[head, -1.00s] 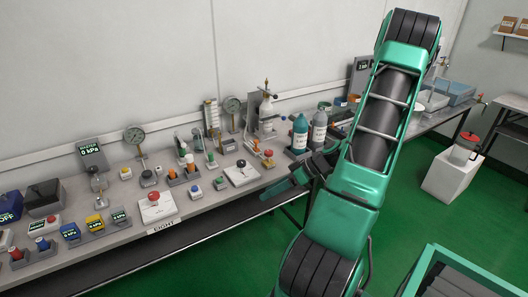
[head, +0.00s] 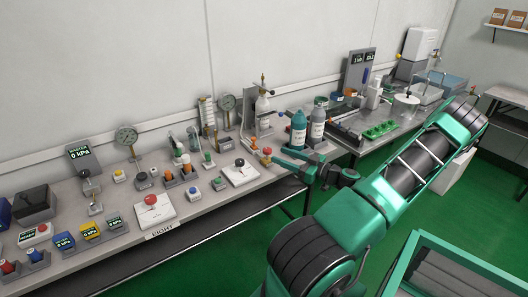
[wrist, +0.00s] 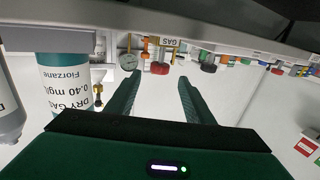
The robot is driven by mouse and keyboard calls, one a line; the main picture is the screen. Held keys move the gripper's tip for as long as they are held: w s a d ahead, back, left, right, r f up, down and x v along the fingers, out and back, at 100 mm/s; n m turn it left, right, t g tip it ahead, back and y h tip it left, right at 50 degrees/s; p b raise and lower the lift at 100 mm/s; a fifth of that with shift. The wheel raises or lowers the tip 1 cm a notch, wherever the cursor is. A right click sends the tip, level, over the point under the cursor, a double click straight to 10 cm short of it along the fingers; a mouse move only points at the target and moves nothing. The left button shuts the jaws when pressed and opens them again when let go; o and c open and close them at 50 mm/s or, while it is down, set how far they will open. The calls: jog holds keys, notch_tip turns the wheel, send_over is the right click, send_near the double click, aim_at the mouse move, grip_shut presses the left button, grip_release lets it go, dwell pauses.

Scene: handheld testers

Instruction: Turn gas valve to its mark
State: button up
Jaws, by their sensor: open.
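A small valve with a red-orange knob (head: 266,151) stands near the bench's front edge, left of the teal bottle. In the wrist view, which looks upside down, a red knob (wrist: 160,68) shows beside a tag reading GAS (wrist: 170,42). My gripper (head: 280,158) is open and level at the bench front, its fingers pointing left toward the valve. In the wrist view my gripper's fingertips (wrist: 160,79) lie either side of the knob's line, with the knob beyond them and apart from them. The valve's mark is too small to make out.
A teal DRY GAS bottle (head: 298,130) stands close to my gripper and also shows in the wrist view (wrist: 65,88), beside a grey bottle (head: 318,124). A white plate with a black knob (head: 240,172) lies left of the valve. Gauges and testers fill the bench further left.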

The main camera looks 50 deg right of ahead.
aim_at(267, 149)
jog(key=w, duration=0.5)
jog(key=w+a, duration=0.1)
jog(key=w, duration=0.1)
jog(key=shift+w, duration=0.3)
jog(key=c, duration=1)
